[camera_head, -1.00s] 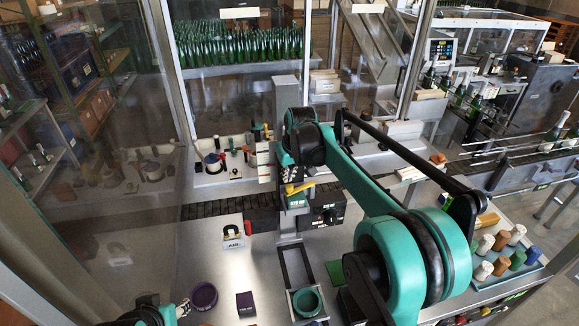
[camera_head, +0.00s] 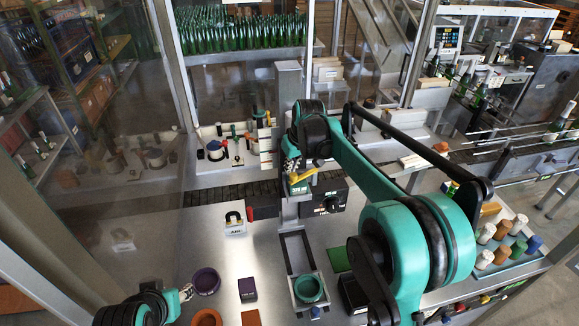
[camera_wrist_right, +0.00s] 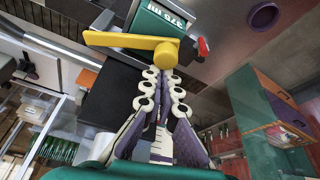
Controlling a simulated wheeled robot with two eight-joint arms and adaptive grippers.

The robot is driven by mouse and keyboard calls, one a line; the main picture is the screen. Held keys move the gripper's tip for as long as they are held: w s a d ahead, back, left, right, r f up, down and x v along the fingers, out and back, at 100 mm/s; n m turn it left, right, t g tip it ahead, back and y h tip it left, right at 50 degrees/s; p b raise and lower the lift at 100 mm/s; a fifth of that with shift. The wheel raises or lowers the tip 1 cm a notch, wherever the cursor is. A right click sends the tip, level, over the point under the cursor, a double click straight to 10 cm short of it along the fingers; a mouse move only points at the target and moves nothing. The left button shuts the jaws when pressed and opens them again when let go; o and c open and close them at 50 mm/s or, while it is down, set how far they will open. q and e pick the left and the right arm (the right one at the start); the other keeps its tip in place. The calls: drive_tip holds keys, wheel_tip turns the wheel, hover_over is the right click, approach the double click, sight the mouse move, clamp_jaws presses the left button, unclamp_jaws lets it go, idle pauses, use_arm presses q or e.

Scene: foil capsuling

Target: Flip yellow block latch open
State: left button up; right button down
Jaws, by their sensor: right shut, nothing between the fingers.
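The yellow latch (camera_head: 304,175) is a lever on the front of a green block (camera_head: 299,187) in the head view. In the right wrist view the latch (camera_wrist_right: 130,43) lies roughly level, its arm pointing left from a round hub, across the green block (camera_wrist_right: 165,18) marked 375 ml. My right gripper (camera_wrist_right: 164,82) is shut and empty, its fingertips just below the hub; whether they touch it I cannot tell. In the head view my right gripper (camera_head: 292,167) is beside the latch, partly hidden by its own arm. My left gripper (camera_head: 187,291) is small at the lower left, its jaws unclear.
A black box with a dial (camera_head: 329,203) stands right of the block. A red knob (camera_wrist_right: 203,47) sits right of the latch.

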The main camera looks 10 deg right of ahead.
drive_tip(key=s+n, duration=0.1)
drive_tip(key=s+d+n, duration=0.1)
drive_tip(key=shift+f+n+g+y+b, duration=0.1)
drive_tip(key=shift+n+g+y+b, duration=0.2)
drive_tip(key=shift+b, duration=0.1)
drive_tip(key=s+n, duration=0.1)
drive_tip(key=s+d+n+y, duration=0.1)
drive_tip(key=n, duration=0.1)
drive_tip(key=shift+s+d+n+g+b, duration=0.1)
drive_tip(key=shift+d+n+g+b, duration=0.2)
drive_tip(key=shift+b, duration=0.1)
drive_tip(key=d+n, duration=0.1)
drive_tip(key=n, duration=0.1)
drive_tip(key=s+d+n+g, duration=0.1)
drive_tip(key=d+n, duration=0.1)
drive_tip(key=s+d+n+g+y, duration=0.1)
drive_tip(key=n, duration=0.1)
drive_tip(key=shift+s+d+b, duration=0.25)
drive_tip(key=shift+d+b, duration=0.1)
drive_tip(key=shift+b, duration=0.05)
drive_tip(key=shift+s, duration=0.1)
drive_tip(key=shift+s, duration=0.1)
drive_tip(key=shift+s, duration=0.65)
